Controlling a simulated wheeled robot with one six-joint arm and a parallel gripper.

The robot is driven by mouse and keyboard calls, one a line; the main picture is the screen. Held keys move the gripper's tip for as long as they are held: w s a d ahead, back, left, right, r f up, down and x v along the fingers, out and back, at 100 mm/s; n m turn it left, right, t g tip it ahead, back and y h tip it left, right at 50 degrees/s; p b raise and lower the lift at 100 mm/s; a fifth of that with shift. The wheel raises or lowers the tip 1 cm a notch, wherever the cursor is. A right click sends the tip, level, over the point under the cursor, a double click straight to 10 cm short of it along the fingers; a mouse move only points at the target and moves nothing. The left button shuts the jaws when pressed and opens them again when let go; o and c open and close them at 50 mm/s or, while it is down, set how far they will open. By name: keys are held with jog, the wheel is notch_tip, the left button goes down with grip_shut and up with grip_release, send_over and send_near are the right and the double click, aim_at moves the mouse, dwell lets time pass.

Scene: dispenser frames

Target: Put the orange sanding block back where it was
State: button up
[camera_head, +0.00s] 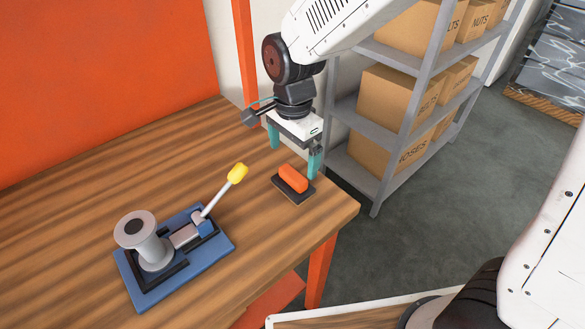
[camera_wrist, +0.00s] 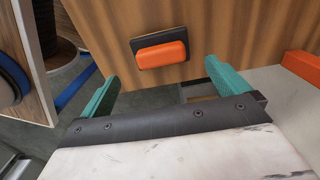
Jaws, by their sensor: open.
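The orange sanding block (camera_head: 293,178) has an orange grip on a dark base and lies flat on the wooden table near its right corner. In the wrist view the sanding block (camera_wrist: 162,54) sits beyond and between the fingertips, close to the table's edge.
A blue-based device (camera_head: 218,246) with a grey cylinder and a yellow-tipped lever (camera_head: 237,174) stands left of the block. A grey shelf (camera_head: 345,105) with cardboard boxes is beyond the table's right edge. The wooden table (camera_head: 110,170) is clear at the back left.

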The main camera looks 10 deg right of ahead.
aim_at(293, 174)
jog(key=shift+d+r, duration=0.1)
jog(key=shift+r, duration=1.85)
jog(key=s+d+r+n+t, duration=0.1)
jog(key=s+d+r+n, duration=0.55)
jog(key=d, duration=0.65)
jog(key=s+d+r+n, duration=0.2)
jog(key=s+d+n, duration=0.2)
jog(key=s, duration=0.9)
jog(key=d, duration=0.3)
jog(key=shift+d+r+n, duration=0.2)
jog(key=shift+d+n, duration=0.1)
jog(key=shift+n, duration=0.05)
jog(key=shift+t, duration=0.3)
